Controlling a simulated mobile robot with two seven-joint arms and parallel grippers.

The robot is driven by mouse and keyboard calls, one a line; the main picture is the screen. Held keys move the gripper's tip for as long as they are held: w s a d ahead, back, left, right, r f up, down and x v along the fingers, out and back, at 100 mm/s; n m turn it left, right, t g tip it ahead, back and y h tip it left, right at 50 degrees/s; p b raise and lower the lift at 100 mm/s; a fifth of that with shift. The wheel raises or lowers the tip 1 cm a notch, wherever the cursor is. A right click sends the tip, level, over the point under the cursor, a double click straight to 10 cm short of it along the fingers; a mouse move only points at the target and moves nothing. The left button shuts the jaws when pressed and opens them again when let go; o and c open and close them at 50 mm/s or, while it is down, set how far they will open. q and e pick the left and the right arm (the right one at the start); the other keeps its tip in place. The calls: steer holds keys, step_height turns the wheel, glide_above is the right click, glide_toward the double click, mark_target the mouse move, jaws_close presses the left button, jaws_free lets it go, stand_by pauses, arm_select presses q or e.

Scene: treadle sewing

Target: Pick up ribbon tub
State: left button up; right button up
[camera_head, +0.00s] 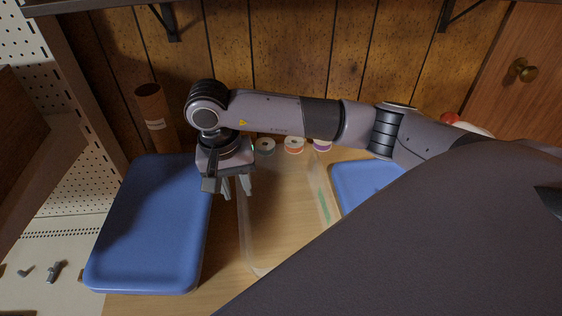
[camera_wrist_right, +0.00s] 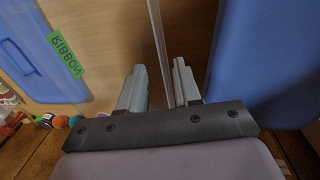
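The ribbon tub is a clear open tub (camera_head: 285,235) on the wooden table, with a green label on its right wall. In the right wrist view the label (camera_wrist_right: 63,56) reads RIBBON, mirrored. My right gripper (camera_head: 237,188) points down at the tub's left wall, near its back. In the right wrist view the gripper (camera_wrist_right: 163,88) is open, and the tub's thin clear wall (camera_wrist_right: 157,30) runs between its two fingers with gaps showing. I cannot tell how deep the fingers reach. My forearm crosses above the tub's back end. My left gripper is not in view.
A blue lid or tray (camera_head: 150,225) lies close to the tub's left side. Another blue one (camera_head: 362,182) is at its right. Several thread spools (camera_head: 293,145) and a brown tube (camera_head: 153,118) stand behind. A white pegboard (camera_head: 75,110) is at the left.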

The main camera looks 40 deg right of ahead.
mark_target(247, 215)
steer(key=f, duration=0.4)
steer(key=shift+s+d+f+p, duration=0.15)
steer(key=shift+s+f+p, duration=0.1)
steer(key=shift+f+p, duration=0.05)
steer(key=f, duration=0.2)
steer(key=s+f+p, duration=0.1)
steer(key=f, duration=0.1)
steer(key=shift+f, duration=0.25)
steer(key=shift+d+f, duration=0.1)
steer(key=shift+f, duration=0.3)
jaws_close()
